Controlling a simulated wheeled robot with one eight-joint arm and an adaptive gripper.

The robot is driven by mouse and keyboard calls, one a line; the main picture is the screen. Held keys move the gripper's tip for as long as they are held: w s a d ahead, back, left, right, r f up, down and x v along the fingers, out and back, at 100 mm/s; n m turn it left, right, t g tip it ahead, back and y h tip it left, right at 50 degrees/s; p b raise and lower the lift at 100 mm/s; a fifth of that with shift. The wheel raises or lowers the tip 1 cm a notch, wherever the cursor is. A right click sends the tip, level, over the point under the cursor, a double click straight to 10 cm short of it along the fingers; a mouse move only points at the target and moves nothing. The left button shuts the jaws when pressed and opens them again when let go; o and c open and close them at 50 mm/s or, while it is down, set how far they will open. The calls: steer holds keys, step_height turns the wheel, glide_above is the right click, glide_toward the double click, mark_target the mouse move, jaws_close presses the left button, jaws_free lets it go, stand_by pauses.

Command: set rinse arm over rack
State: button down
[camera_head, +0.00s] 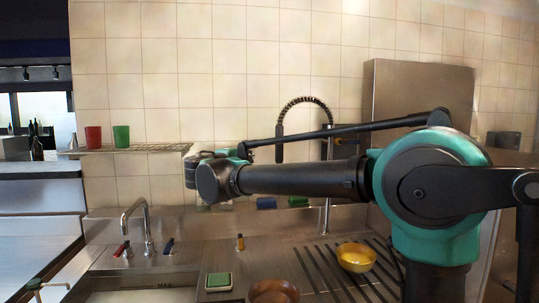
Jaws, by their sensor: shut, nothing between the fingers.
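The rinse arm (304,100) is a dark coiled spring hose arched in front of the tiled wall. Its spray head (279,146) hangs down on the left of the arch, and its upright pipe (327,218) rises from the steel counter. My arm crosses in front and hides the middle part. Dark parallel bars (318,266) lie on the counter in front of the pipe; I cannot tell whether these are the rack. A wire wall shelf (160,149) is at the left. My arm reaches leftward to a joint left of the spray head; I cannot make out my gripper's fingers.
A yellow bowl (356,257) sits on the bars and a brown bowl (273,291) at the front. Red (93,136) and green (121,136) cups stand on the shelf. A tall steel cabinet (415,88) is behind my arm.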

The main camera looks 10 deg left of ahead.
steer(key=shift+w, duration=0.1)
steer(key=shift+w+d, duration=3.2)
steer(key=shift+w, duration=0.25)
steer(key=shift+s, duration=0.1)
